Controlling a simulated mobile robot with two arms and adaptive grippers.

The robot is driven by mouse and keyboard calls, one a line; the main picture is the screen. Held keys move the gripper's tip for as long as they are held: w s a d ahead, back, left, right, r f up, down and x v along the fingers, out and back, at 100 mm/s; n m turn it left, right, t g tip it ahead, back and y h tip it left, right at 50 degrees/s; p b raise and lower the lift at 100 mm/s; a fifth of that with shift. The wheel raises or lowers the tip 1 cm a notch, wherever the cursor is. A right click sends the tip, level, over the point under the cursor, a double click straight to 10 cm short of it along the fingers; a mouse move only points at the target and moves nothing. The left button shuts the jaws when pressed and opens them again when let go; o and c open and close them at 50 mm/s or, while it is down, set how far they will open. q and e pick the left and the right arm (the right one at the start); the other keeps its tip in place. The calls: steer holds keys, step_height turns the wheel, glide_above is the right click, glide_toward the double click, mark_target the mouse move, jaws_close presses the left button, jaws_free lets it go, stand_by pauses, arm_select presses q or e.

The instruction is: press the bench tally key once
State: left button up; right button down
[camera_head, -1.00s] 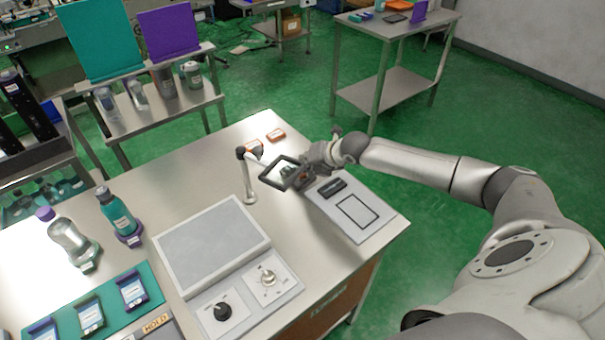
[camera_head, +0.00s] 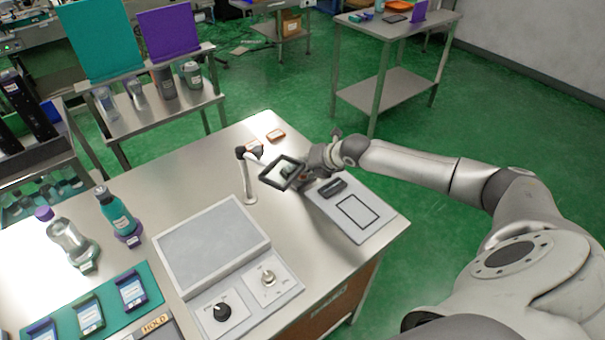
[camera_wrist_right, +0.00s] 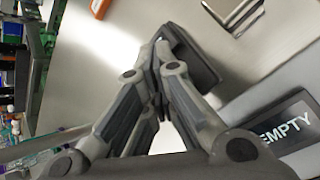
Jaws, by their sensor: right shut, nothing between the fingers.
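My right gripper (camera_wrist_right: 158,85) is shut and empty, its fingertips pointing down over the bench. In the head view the right gripper (camera_head: 300,180) is near the far right part of the bench, partly behind a framed lens (camera_head: 268,180). A dark rounded block (camera_wrist_right: 196,62) lies right beside the fingertips in the wrist view. It may be the tally key, but no label shows; I cannot tell whether the fingers touch it. A dark display reading EMPTY (camera_wrist_right: 287,124) lies to the right in the wrist view. My left gripper is not in view.
The lens hangs on a jointed post (camera_head: 248,185) close to my right gripper. A pale pad with a black outline (camera_head: 358,211), orange-edged pieces (camera_head: 275,135) and a control box with knobs (camera_head: 222,312) are on the bench. Bottles (camera_head: 118,212) stand at the left.

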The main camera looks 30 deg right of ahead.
steer(key=shift+r+p, duration=0.75)
steer(key=shift+r, duration=0.05)
step_height(320, 180, up, 5)
steer(key=p, duration=0.4)
steer(key=shift+p, duration=0.35)
steer(key=shift+s+f, duration=0.1)
stand_by(0.3)
